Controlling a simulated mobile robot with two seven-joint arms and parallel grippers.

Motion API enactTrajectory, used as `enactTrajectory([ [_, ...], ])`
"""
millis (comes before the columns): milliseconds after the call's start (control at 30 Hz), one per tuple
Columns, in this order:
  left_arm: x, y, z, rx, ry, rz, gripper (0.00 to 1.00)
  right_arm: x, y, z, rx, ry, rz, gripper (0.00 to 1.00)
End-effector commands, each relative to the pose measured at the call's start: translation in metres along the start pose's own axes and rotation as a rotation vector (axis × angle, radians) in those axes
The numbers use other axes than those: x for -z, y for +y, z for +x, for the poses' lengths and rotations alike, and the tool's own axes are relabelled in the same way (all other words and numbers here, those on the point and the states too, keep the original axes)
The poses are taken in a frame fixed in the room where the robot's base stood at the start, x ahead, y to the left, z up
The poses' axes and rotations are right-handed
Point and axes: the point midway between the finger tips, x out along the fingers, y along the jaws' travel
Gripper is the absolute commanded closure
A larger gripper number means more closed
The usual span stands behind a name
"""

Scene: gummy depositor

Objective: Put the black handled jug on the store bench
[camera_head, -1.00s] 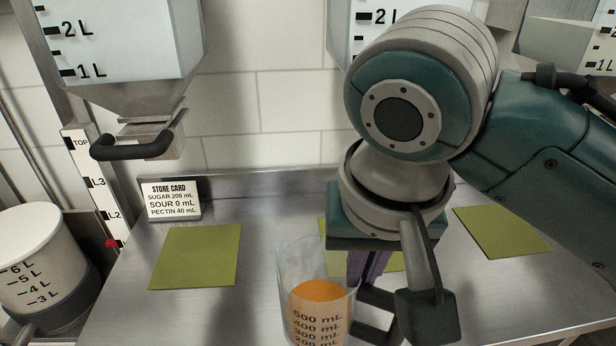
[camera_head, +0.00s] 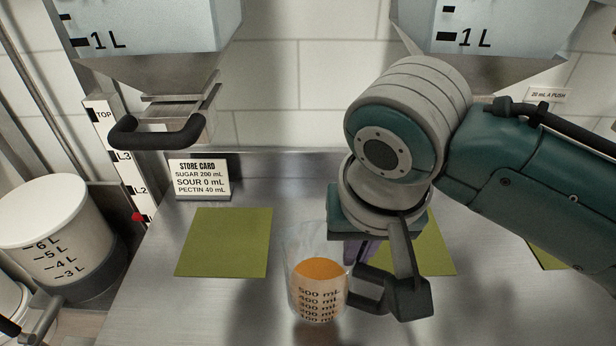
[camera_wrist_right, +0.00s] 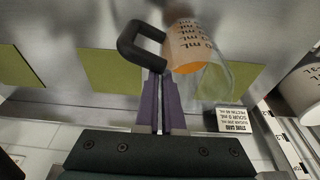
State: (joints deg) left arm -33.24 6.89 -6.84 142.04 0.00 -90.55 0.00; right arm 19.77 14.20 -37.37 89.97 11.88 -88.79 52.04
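The clear jug (camera_head: 318,287) with orange contents and a black handle (camera_head: 372,291) is upright over the steel store bench (camera_head: 265,310), in front of the gap between two olive mats. I cannot tell whether its base touches the bench. My right gripper (camera_head: 362,252) is behind the handle, its purple fingers partly hidden by the wrist. In the right wrist view, the fingers (camera_wrist_right: 159,82) are close together at the handle (camera_wrist_right: 133,42), beside the jug (camera_wrist_right: 192,55), and appear shut on it. My left gripper is not in view.
The left olive mat (camera_head: 225,243) is bare; my right arm partly covers another mat (camera_head: 435,250). The store card (camera_head: 200,180) stands at the back left. Hoppers hang above, one with a black handle (camera_head: 157,135). A white container (camera_head: 45,225) stands left of the bench.

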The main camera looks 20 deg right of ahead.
Motion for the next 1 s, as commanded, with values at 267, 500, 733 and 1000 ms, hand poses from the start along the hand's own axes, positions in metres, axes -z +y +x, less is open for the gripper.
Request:
enactTrajectory([
  [267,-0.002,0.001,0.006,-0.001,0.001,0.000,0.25,-0.008,-0.001,0.031,0.001,0.001,0.001,1.00],
  [500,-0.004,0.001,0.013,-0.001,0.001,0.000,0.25,-0.015,-0.001,0.060,0.001,0.003,0.000,1.00],
  [733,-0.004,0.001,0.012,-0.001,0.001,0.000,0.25,-0.014,-0.001,0.060,0.002,0.003,0.000,1.00],
  [1000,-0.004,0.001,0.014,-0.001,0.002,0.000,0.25,-0.016,0.000,0.064,0.000,0.001,0.001,0.82],
])
